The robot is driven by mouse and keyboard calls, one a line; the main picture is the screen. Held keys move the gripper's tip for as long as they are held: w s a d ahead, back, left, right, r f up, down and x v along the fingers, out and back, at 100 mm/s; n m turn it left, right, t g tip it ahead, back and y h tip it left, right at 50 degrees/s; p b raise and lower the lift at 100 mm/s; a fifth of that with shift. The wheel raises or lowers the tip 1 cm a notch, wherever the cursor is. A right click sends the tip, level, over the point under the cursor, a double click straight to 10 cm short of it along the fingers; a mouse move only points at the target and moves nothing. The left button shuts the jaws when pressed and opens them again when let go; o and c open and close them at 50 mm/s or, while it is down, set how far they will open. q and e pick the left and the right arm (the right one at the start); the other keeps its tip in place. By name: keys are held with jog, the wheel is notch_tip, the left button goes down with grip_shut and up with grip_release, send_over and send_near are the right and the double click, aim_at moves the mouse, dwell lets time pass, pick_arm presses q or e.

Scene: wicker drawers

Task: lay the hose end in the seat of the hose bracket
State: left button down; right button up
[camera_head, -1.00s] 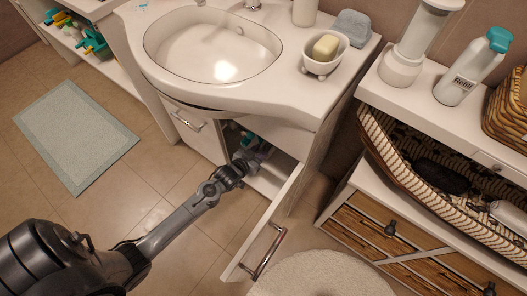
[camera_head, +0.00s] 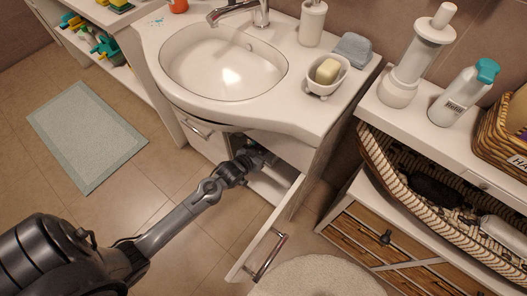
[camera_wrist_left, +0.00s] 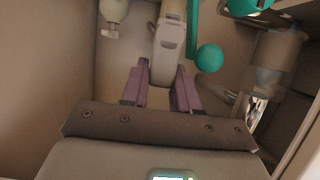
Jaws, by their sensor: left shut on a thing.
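My left gripper (camera_head: 262,157) reaches through the open door into the cabinet under the sink. In the left wrist view its two purple-grey fingers (camera_wrist_left: 161,76) are closed on the lower end of a pale grey piece (camera_wrist_left: 168,48), which looks like the hose end. A teal ball (camera_wrist_left: 209,58) sits just right of that piece, and a teal curved part (camera_wrist_left: 246,6) is above it. I cannot tell whether these teal parts belong to the hose bracket. The bracket seat is not clearly visible. My right gripper is out of view.
The open cabinet door (camera_head: 268,232) stands close to the right of my left arm. Inside, a grey cylindrical fitting (camera_wrist_left: 276,62) is at the right and a pale bottle-like thing (camera_wrist_left: 113,12) at the upper left. The sink (camera_head: 275,108) overhangs the opening.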

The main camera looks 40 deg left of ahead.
pick_arm(q)
jog(key=shift+r, duration=0.35)
jog(key=shift+w+f+b, duration=0.15)
jog(key=shift+f+b, duration=0.3)
jog(key=shift+f, duration=0.25)
jog(key=shift+w+f+b, duration=0.1)
jog(key=shift+f+b, duration=0.3)
jog(key=shift+f, duration=0.25)
jog(key=shift+w+d+f+b, duration=0.1)
jog(key=shift+w+f+b, duration=0.1)
jog(key=shift+f+b, duration=0.7)
jog(key=shift+f+p, duration=0.2)
jog(key=shift+p, duration=0.5)
jog(key=shift+p, duration=0.4)
jog(key=shift+p, duration=0.35)
jog(key=shift+f+b, duration=1.15)
jog(key=shift+f, duration=0.95)
